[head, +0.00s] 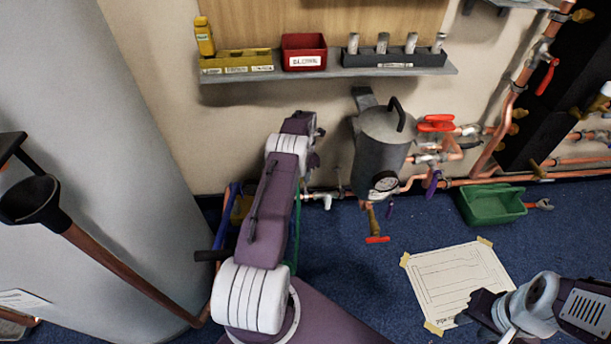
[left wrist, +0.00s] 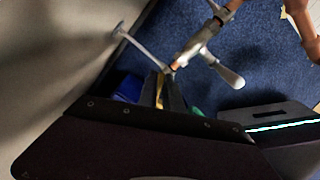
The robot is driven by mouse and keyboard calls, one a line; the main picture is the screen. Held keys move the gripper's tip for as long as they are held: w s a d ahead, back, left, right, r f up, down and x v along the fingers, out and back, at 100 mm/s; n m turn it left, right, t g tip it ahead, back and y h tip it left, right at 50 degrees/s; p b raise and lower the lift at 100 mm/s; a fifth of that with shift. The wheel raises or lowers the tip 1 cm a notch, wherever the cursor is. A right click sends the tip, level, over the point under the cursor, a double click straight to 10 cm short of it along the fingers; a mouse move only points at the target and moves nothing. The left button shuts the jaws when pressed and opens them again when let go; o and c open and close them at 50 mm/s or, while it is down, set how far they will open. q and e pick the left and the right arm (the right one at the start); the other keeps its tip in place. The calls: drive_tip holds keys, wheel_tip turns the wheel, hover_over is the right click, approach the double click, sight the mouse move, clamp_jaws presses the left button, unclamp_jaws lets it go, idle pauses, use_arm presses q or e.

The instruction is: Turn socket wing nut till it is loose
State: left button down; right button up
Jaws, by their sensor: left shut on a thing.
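In the left wrist view the two dark fingers of my left gripper (left wrist: 168,88) are close together. A narrow brass-coloured piece shows between them, and they are shut on it at the end of a silver fitting (left wrist: 195,45). The piece is mostly hidden, so its wing shape cannot be made out; it sits where the socket wing nut could be. A pale lever (left wrist: 225,75) sticks out beside the fitting. In the head view the fitting (head: 322,197) shows right of my left arm, which hides the left gripper. My right gripper (head: 475,306) is at lower right, away from the pipework.
A grey tank (head: 381,150) with a gauge and red-handled valves (head: 436,123) stands right of my left arm. A shelf (head: 330,75) holds bins above. A green bin (head: 490,204) and a taped paper sheet (head: 455,280) lie on the blue floor.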

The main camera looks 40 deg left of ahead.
use_arm(q)
drive_tip(key=shift+w+a+r, duration=0.1)
drive_tip(key=shift+a, duration=0.1)
drive_tip(key=c, duration=1.5)
unclamp_jaws()
wheel_tip(320, 180, up, 9)
drive_tip(key=p, duration=0.5)
